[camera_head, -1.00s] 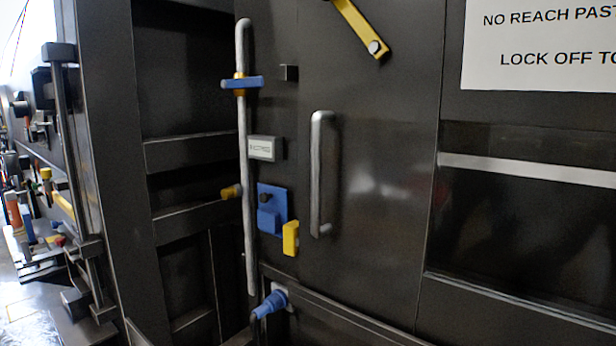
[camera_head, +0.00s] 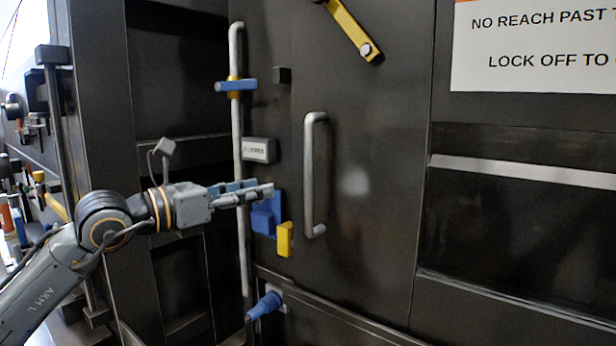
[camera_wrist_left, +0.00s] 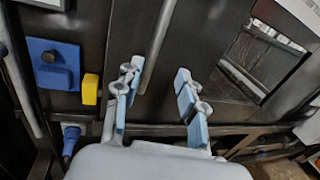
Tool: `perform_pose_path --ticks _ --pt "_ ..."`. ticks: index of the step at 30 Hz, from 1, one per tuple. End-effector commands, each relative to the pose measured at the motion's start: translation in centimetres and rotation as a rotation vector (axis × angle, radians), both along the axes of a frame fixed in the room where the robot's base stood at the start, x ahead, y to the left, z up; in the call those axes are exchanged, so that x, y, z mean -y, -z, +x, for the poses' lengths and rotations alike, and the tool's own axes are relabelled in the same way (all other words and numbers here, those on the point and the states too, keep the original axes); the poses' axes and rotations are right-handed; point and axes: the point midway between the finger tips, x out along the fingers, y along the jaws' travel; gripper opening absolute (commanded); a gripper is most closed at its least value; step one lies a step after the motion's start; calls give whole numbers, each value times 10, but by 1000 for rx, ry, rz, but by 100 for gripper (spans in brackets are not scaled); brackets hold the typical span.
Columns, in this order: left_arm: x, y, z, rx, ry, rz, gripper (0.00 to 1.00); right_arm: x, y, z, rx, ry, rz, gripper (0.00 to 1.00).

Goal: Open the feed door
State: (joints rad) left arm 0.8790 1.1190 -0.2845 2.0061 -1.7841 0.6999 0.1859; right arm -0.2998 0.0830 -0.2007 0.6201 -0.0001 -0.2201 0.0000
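The feed door (camera_head: 375,130) is a dark metal panel that looks shut. Its grey vertical bar handle (camera_head: 309,175) stands out near the panel's left side. My left gripper (camera_head: 268,190) reaches in from the left. In the head view its fingertips overlap the blue switch block and lie left of the handle. In the left wrist view the gripper (camera_wrist_left: 156,88) has its two blue-padded fingers spread with nothing held. The handle's lower end (camera_wrist_left: 160,45) shows ahead, between the finger directions and nearer the left finger. My right gripper is in neither view.
A blue switch block (camera_head: 262,216) and a yellow tab (camera_head: 285,239) sit left of the handle. A vertical silver rod (camera_head: 238,130) with a blue clamp (camera_head: 236,86) runs farther left. A yellow lever (camera_head: 348,27) is above. A blue plug (camera_head: 265,305) is below.

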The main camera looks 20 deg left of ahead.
Motion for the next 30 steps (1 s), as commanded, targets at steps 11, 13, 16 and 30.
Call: perform_pose_path --ticks 11,13,16,30 --pt "21 -11 38 10 -17 28 40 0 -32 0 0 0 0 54" --pt "30 -11 51 10 -17 28 40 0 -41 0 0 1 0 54" --pt "41 -11 70 10 -17 28 40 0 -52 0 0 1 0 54" --pt "68 -5 116 11 -19 31 40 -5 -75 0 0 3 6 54"
